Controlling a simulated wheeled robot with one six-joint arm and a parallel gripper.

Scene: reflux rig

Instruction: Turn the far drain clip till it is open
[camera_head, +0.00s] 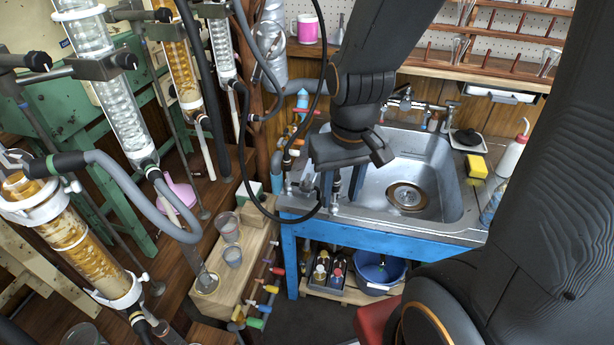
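My gripper (340,180) hangs below my dark arm at the left front corner of the steel sink (462,222). Its body hides most of its fingers, so I cannot tell how far apart they are. A small metal fitting (335,192) shows under it, close to the fingers; I cannot tell whether they touch. I cannot make out for certain which part is the far drain clip. Small coloured fittings stand behind and left of the gripper, one with a red handle (306,111). More coloured taps (265,308) line the wooden bench's right side.
Glass columns and grey hoses (128,176) crowd the left. A black cable (247,190) loops left of my gripper. Beakers (228,228) stand on the wooden bench. A yellow sponge (476,166) and white bottle (513,150) are right of the basin. A blue bucket (362,283) is below.

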